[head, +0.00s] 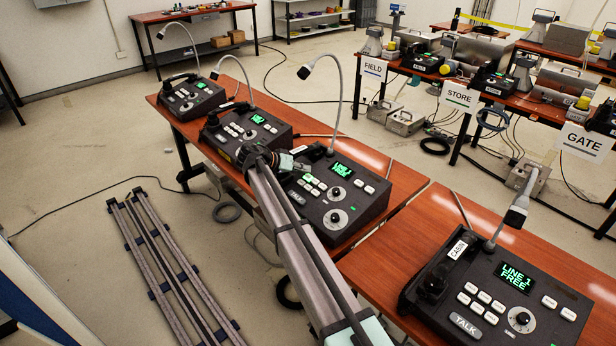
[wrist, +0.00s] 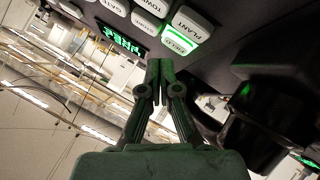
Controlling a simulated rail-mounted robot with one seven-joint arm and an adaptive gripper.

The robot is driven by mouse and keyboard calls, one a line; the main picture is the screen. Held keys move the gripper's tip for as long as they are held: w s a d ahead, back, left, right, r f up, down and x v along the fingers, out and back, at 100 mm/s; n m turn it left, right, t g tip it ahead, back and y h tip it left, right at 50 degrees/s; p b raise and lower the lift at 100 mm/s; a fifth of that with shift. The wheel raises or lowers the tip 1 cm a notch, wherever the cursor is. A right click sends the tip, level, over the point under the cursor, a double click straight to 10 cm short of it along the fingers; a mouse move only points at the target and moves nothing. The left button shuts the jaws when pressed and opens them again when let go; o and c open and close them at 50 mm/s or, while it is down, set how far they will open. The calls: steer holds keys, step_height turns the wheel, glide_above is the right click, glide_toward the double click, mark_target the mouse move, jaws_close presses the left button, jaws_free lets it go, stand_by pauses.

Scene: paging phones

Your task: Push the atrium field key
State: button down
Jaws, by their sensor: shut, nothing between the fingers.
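My gripper (head: 298,167) is at the keys of a dark paging console (head: 352,212) in the middle of the row. In the wrist view its two fingers (wrist: 160,64) are shut together with nothing between them. Just beyond and right of the fingertips is a white key, seemingly marked FIELD (wrist: 180,43), with a green glow along its edge. Keys marked PLANT (wrist: 190,22) and STORE (wrist: 147,24) sit beside it. I cannot tell whether the fingertips touch the key. No atrium label is readable; my arm and gripper hide part of this console.
A console with a CABIN handset (head: 456,250) stands at the front right. Other consoles (head: 190,98) stand farther left, with gooseneck microphones (head: 306,70) rising from the row. FIELD (head: 374,68), STORE (head: 459,97) and GATE (head: 586,141) signs hang at the back tables.

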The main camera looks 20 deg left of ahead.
mark_target(301, 181)
steer(key=shift+s+a+r, duration=0.1)
steer(key=shift+s+r, duration=0.1)
steer(key=shift+r, duration=0.65)
steer(key=shift+s+a+r, duration=0.1)
steer(key=shift+s+r, duration=0.1)
steer(key=shift+r, duration=0.65)
steer(key=shift+s+a+r, duration=0.1)
steer(key=shift+s+r, duration=0.1)
steer(key=shift+r, duration=0.65)
